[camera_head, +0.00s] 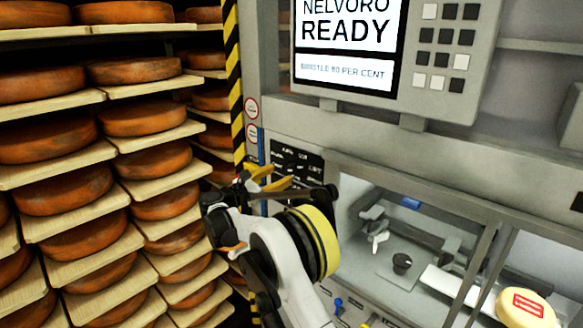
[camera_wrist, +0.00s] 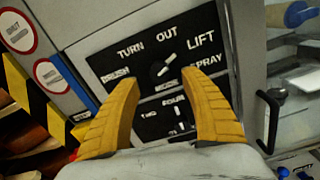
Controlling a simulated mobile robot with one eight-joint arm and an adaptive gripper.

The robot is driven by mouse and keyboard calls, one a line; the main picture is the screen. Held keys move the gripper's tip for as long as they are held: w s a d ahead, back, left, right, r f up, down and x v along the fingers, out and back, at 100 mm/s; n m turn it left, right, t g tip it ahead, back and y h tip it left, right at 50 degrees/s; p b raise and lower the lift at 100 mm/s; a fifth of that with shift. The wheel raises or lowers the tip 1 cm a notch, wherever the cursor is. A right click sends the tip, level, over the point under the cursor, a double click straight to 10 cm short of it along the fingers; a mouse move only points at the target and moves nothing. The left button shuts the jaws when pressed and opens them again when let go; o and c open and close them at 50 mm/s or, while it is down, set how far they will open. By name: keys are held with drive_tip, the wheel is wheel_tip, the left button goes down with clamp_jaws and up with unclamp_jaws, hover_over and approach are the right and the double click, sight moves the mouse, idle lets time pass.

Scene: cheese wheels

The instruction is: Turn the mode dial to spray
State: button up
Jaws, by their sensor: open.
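The mode dial (camera_wrist: 162,69) is a small dark knob with a white pointer on a black panel (camera_wrist: 100,58). In the wrist view the labels BRUSH, TURN, OUT, LIFT and SPRAY run around it from left to right. The pointer tilts up and to the right, roughly between OUT and LIFT. My gripper (camera_wrist: 162,82) is open, its yellow fingers apart on either side of the dial in the picture. I see no contact with it. In the head view my gripper (camera_head: 266,180) is in front of the black panel (camera_head: 304,164), hiding its lower part.
A second, partly hidden dial (camera_wrist: 176,126) lies below the first. A black handle (camera_wrist: 270,115) stands to its right. Racks of cheese wheels (camera_head: 135,119) fill the left. A display (camera_head: 345,45) hangs above. A glazed cabinet with a pale cheese (camera_head: 524,308) is at right.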

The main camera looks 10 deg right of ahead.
sight(289, 170)
drive_tip(key=x, duration=0.7)
drive_tip(key=shift+w+f, duration=0.1)
drive_tip(key=shift+a, duration=0.1)
drive_tip(key=shift+c, duration=0.6)
clamp_jaws()
